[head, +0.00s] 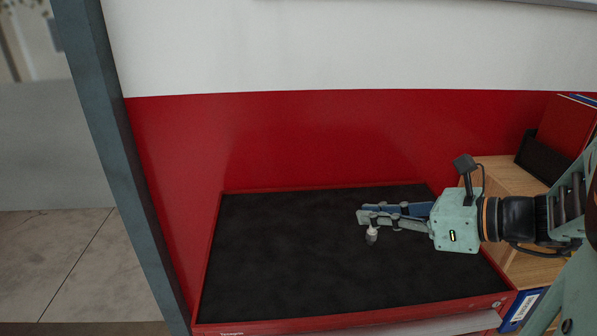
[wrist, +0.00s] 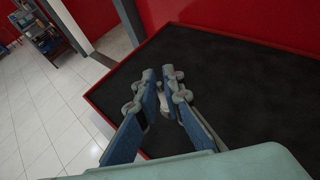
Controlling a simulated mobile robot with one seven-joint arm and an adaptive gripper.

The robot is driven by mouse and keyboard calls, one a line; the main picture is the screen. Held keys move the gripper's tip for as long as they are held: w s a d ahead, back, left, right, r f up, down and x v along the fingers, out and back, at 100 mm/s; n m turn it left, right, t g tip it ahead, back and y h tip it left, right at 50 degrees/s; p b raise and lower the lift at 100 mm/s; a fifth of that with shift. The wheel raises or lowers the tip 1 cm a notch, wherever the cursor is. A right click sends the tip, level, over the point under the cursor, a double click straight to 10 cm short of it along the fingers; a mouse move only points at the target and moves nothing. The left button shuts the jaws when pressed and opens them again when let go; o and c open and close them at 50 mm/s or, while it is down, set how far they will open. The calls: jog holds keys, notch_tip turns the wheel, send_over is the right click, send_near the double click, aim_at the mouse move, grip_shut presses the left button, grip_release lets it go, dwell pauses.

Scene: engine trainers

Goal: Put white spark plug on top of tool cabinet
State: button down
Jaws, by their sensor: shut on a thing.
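The white spark plug (head: 372,236) hangs from the tips of my gripper (head: 366,216) in the head view. My gripper is shut on it, with the plug's light body showing below the fingers. In the wrist view, my gripper (wrist: 160,88) has a small pale part of the spark plug (wrist: 163,102) between its fingers; most of it is hidden. The tool cabinet's top (head: 280,255) is a black mat with a red rim, and it also shows in the wrist view (wrist: 225,75). My gripper is over the right half of this top. I cannot tell whether the plug touches the mat.
A red and white wall (head: 330,140) stands behind the cabinet. A grey-blue post (head: 120,150) is at the left. A wooden shelf (head: 497,170) with binders is at the right, close to my arm. The left and middle of the black top are clear.

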jog(key=shift+w+a+f+b, duration=0.2)
jog(key=shift+w+a+f, duration=0.6)
jog(key=shift+w+f, duration=1.2)
jog(key=shift+w+a+f+b, duration=0.25)
jog(key=shift+w+a+f, duration=0.55)
jog(key=shift+w+f, duration=1.2)
jog(key=shift+w+a+f+b, duration=0.2)
jog(key=shift+w+a+f, duration=0.6)
jog(key=shift+w+f, duration=1.15)
jog(key=shift+s+f, duration=0.2)
jog(key=shift+f, duration=0.05)
jog(key=shift+f, duration=0.15)
jog(key=c, duration=2.1)
grip_release()
